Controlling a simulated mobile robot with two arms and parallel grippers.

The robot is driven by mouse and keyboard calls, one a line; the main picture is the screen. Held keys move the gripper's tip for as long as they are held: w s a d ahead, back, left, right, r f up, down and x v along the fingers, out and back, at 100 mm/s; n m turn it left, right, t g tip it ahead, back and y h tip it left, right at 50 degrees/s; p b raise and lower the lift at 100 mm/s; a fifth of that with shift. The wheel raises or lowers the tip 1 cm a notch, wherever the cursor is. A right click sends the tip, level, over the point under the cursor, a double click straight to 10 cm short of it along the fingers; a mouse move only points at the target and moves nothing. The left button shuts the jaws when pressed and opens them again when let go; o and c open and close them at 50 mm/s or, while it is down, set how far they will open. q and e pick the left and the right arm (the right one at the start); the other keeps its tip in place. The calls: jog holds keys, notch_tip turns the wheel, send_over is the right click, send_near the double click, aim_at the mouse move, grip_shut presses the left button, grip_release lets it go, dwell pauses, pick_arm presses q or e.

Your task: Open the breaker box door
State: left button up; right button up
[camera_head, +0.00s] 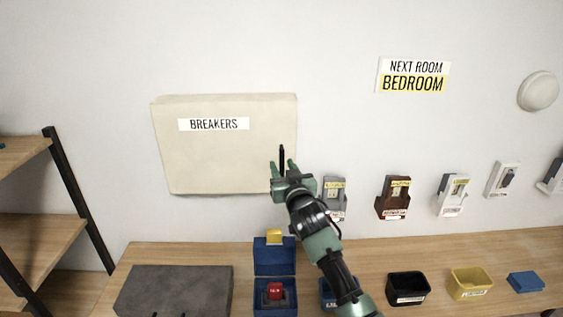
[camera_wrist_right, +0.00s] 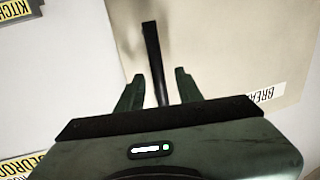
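The cream breaker box (camera_head: 225,155) is mounted on the wall with its door shut and a white "BREAKERS" label on the front. A slim black handle (camera_head: 282,157) is at the right side of the door. My right gripper (camera_head: 281,165) is in front of the box's lower right part, at the handle. In the right wrist view the handle (camera_wrist_right: 152,50) runs between the two green fingers (camera_wrist_right: 158,88), which stand apart with gaps on both sides. The box face (camera_wrist_right: 220,50) fills the right of that view. My left gripper is not in view.
A wooden table (camera_head: 450,250) runs below the box. It holds a grey case (camera_head: 170,288), an open blue box with a red button (camera_head: 274,291), a black bin (camera_head: 407,288) and a yellow bin (camera_head: 470,283). Several switches hang on the wall to the right. A shelf (camera_head: 45,235) stands left.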

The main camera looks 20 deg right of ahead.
jog(key=shift+w+d, duration=0.1)
jog(key=shift+w, duration=0.7)
grip_shut()
dwell(1.0)
